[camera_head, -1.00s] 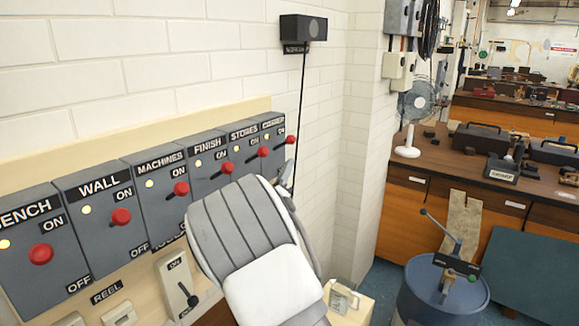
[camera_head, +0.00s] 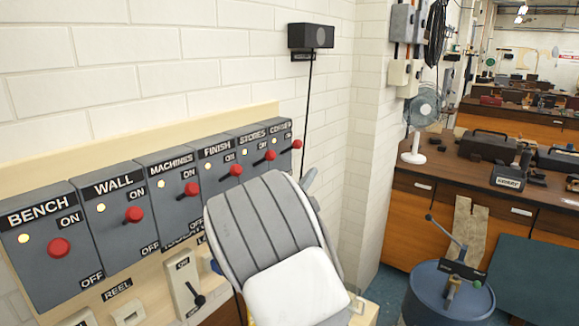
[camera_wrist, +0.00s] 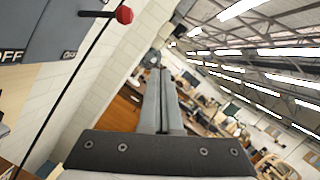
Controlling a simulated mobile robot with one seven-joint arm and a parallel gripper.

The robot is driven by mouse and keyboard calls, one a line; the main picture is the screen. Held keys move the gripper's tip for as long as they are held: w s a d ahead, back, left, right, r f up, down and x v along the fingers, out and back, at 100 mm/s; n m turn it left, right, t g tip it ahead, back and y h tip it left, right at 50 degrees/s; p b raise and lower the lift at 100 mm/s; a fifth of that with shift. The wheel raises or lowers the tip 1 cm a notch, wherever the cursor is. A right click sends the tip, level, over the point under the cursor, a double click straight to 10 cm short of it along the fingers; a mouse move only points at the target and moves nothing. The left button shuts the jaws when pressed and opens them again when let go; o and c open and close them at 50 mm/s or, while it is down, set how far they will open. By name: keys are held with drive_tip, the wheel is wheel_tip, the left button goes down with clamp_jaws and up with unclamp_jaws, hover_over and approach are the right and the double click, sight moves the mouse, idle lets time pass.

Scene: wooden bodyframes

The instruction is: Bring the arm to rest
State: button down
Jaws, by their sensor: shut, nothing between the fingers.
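My gripper (camera_wrist: 160,72) shows in the wrist view with its two long grey fingers together and nothing between them. They point out into the room, past the corner of the white brick wall. In the head view my grey and white arm covers the lower middle, and the gripper is mostly hidden behind it; only a grey tip shows at its upper right. No contact with the boxes is visible.
Grey switch boxes (camera_head: 122,215) with red knobs line the wall at left. A black box (camera_head: 310,36) hangs above. A blue drum (camera_head: 448,295) with a lever tool stands at lower right. A workbench (camera_head: 425,200) carries a white fan (camera_head: 420,125).

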drive_tip(key=s+d+r+m+g+h, duration=0.1)
drive_tip(key=s+d+m+g+h, duration=0.1)
drive_tip(key=s+d+m+g, duration=0.35)
drive_tip(key=s+d+r+m+g+h, duration=0.1)
drive_tip(key=s+d+m+g+h, duration=0.15)
drive_tip(key=d+m, duration=0.45)
drive_tip(key=s+d+f+m+g+y, duration=0.1)
drive_tip(key=s+d+m+g+y, duration=0.2)
drive_tip(key=s, duration=0.4)
drive_tip(key=s+d+f+m+g+y, duration=0.1)
drive_tip(key=s+d+f+m+g, duration=0.1)
drive_tip(key=s+d+m, duration=0.4)
drive_tip(key=s+a+f+m+y, duration=0.1)
drive_tip(key=s+a+m+y, duration=0.4)
drive_tip(key=s+m, duration=0.3)
drive_tip(key=s+a+f+m+y, duration=0.1)
drive_tip(key=s+a+m+y, duration=0.4)
drive_tip(key=s, duration=0.9)
drive_tip(key=a+m, duration=0.2)
drive_tip(key=shift+s+a+m, duration=0.15)
drive_tip(key=shift+a+m, duration=0.2)
drive_tip(key=shift+f, duration=0.1)
